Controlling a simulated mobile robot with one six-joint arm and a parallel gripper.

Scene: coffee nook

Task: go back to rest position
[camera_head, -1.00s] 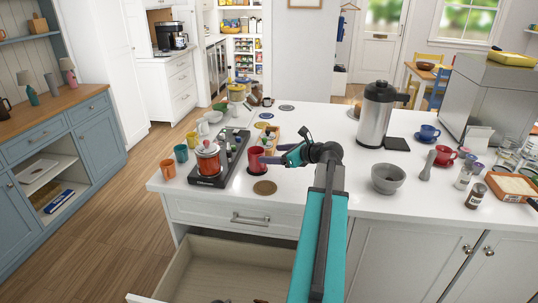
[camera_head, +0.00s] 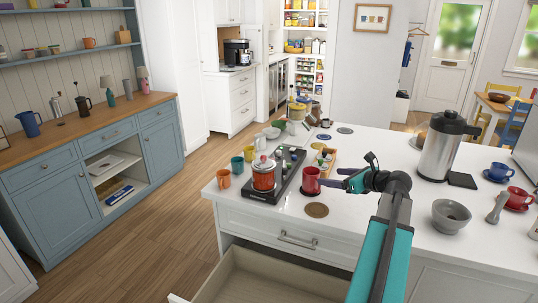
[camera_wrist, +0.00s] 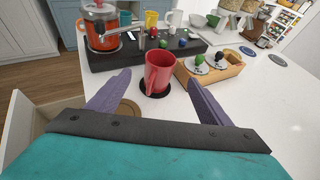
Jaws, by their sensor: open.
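My gripper (camera_head: 343,179) is open, with its two purple fingers apart over the white island top. In the wrist view my gripper (camera_wrist: 157,98) has a red mug (camera_wrist: 159,72) ahead of and between its fingers, standing on a dark round coaster (camera_wrist: 156,89). The red mug also shows in the head view (camera_head: 311,181), just left of the fingertips. I see no contact between the fingers and the mug in the wrist view. My arm reaches in from the lower right of the head view.
An open drawer (camera_head: 235,272) juts out below the counter. A red pot (camera_head: 263,174) stands on a black tray (camera_head: 274,195) left of the mug. A steel urn (camera_head: 440,150), grey bowl (camera_head: 452,214) and cups stand at right. A cork coaster (camera_head: 317,210) lies near the counter's front.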

